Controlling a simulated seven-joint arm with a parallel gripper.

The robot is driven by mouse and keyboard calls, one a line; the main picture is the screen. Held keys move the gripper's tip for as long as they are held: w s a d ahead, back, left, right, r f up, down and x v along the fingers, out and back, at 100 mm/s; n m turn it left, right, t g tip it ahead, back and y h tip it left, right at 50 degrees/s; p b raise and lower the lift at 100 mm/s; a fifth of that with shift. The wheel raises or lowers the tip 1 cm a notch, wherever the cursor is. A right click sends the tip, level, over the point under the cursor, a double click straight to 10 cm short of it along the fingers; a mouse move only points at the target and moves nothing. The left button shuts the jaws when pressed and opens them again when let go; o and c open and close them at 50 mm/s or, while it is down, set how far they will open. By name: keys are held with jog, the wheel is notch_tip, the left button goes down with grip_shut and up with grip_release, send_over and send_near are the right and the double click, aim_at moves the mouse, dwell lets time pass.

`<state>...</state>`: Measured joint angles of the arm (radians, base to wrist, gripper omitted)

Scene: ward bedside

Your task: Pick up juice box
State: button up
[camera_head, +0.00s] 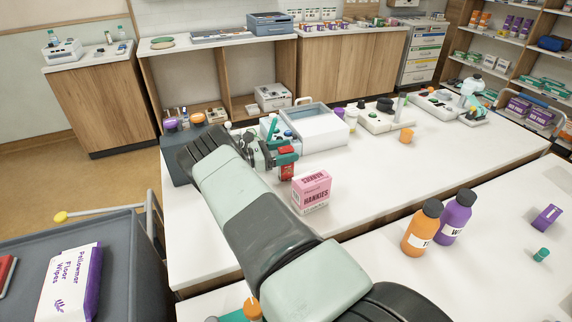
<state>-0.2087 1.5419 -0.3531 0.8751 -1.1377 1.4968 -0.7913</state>
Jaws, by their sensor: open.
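A small red box (287,174), which looks like the juice box, stands on the white counter (400,165) near the middle of the view. My gripper (288,157), with teal fingers, is open at the upper part of this box. One finger crosses in front of the box and hides part of it. I cannot tell whether the fingers touch it. My arm comes in from the lower right and hides the counter to the left of the box.
A pink hankies box (311,191) stands close at the right, in front of the red box. A white-and-grey bin (318,128) and small bottles are behind. Orange (421,228) and purple (454,217) bottles stand on the nearer right counter. The counter right of the pink box is clear.

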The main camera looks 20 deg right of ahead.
jog(key=shift+s+d, duration=0.1)
jog(key=shift+d, duration=0.95)
grip_shut()
jog(key=shift+r, duration=0.1)
